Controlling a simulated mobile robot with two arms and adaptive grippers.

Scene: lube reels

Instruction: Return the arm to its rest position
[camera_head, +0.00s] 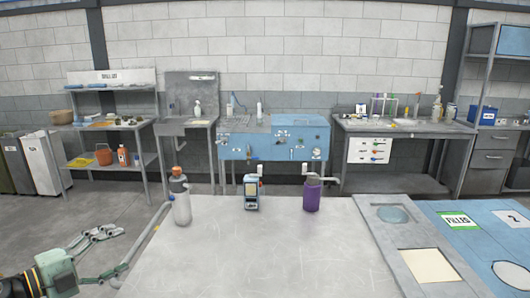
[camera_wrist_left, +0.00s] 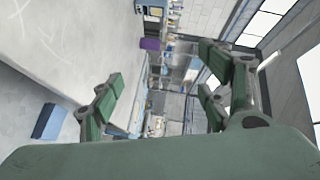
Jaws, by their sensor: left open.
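My left gripper (camera_head: 112,254) is at the lower left in the head view, beside the left edge of the table and away from the things on it. In the left wrist view its green fingers (camera_wrist_left: 160,88) are spread apart with nothing between them. Part of my left arm (camera_head: 40,278) shows in the lower left corner. My right gripper is not in view.
The pale table (camera_head: 255,250) holds a grey bottle (camera_head: 182,208), a blue-grey device (camera_head: 251,194) and a purple container (camera_head: 312,197) along its far edge. A grey panel (camera_head: 375,212) and a blue panel (camera_head: 455,245) lie at right. Workbenches line the wall.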

